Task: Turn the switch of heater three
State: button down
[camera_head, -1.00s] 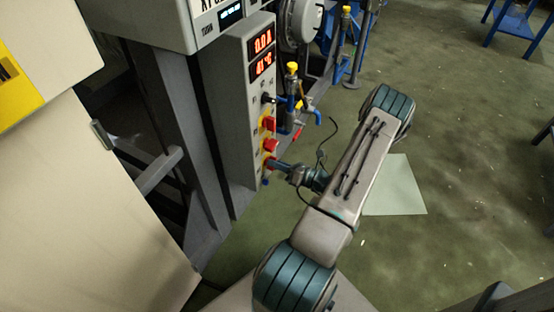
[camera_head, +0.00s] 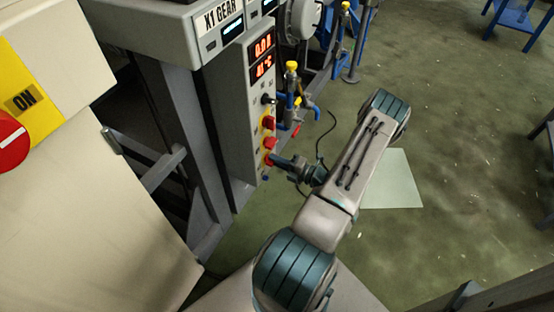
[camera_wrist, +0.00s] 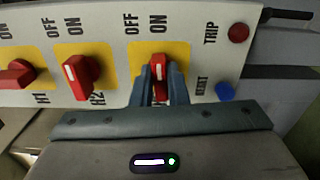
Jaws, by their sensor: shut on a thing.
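The switch of heater three is a red knob (camera_wrist: 159,62) on a yellow plate in the wrist view, the rightmost of three. Its white mark faces the top of the picture, nearer the word ON than OFF. My gripper (camera_wrist: 161,80) is shut on this knob, one finger on each side. The fingers hide the label below it. In the head view my gripper (camera_head: 275,159) reaches the lowest switch on the grey control panel (camera_head: 231,112). The knob there is mostly hidden.
Two more red knobs, H1 (camera_wrist: 17,73) and H2 (camera_wrist: 80,75), sit to the left in the wrist view. A red TRIP button (camera_wrist: 238,33) and a blue button (camera_wrist: 225,91) are on the right.

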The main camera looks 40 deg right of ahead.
jog(key=shift+s+a+f+m, duration=0.1)
jog(key=shift+m, duration=0.5)
jog(key=c, duration=1.4)
grip_release()
jog(key=shift+c, duration=0.2)
jog(key=p+v, duration=0.1)
jog(key=v, duration=1.3)
